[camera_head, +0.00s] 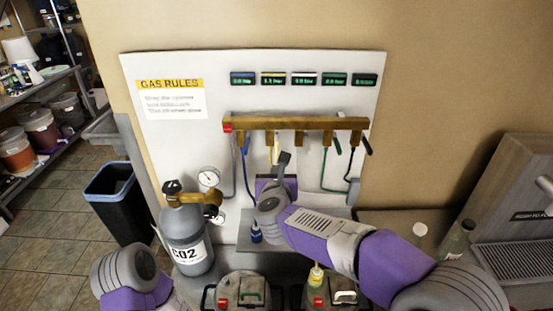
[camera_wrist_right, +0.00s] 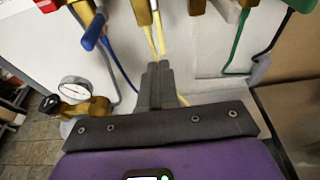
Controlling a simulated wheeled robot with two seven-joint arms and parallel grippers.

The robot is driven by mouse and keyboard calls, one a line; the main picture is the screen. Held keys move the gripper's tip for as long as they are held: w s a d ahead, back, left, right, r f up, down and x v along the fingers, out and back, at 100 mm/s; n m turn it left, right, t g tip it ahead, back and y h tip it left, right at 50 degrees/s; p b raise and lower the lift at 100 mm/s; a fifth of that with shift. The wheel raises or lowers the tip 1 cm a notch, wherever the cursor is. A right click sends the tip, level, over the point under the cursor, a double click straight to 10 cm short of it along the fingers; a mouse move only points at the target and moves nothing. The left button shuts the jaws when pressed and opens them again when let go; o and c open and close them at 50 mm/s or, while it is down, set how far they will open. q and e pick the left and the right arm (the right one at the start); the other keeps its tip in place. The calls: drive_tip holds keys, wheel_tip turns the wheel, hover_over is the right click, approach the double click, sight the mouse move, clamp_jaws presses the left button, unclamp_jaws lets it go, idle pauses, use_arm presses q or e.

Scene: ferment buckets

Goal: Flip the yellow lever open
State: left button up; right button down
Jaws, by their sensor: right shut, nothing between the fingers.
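The yellow lever (camera_head: 276,151) hangs down from the brass manifold (camera_head: 300,124) on the white wall board, beside a yellow hose. In the right wrist view the yellow lever (camera_wrist_right: 159,32) points down just beyond the fingertips. My right gripper (camera_head: 285,156) is shut and empty, fingers pointing up, just below and slightly right of the lever. In the wrist view its closed fingertips (camera_wrist_right: 158,66) stand close under the lever; whether they touch it I cannot tell. My left gripper is out of view; only part of the left arm shows at lower left.
A grey CO2 cylinder (camera_head: 188,243) with a gauge (camera_head: 208,177) stands lower left. Kegs (camera_head: 243,291) stand below. Hoses hang around the gripper.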

sight(276, 157)
drive_tip(key=p+x, duration=0.1)
drive_tip(key=x, duration=0.8)
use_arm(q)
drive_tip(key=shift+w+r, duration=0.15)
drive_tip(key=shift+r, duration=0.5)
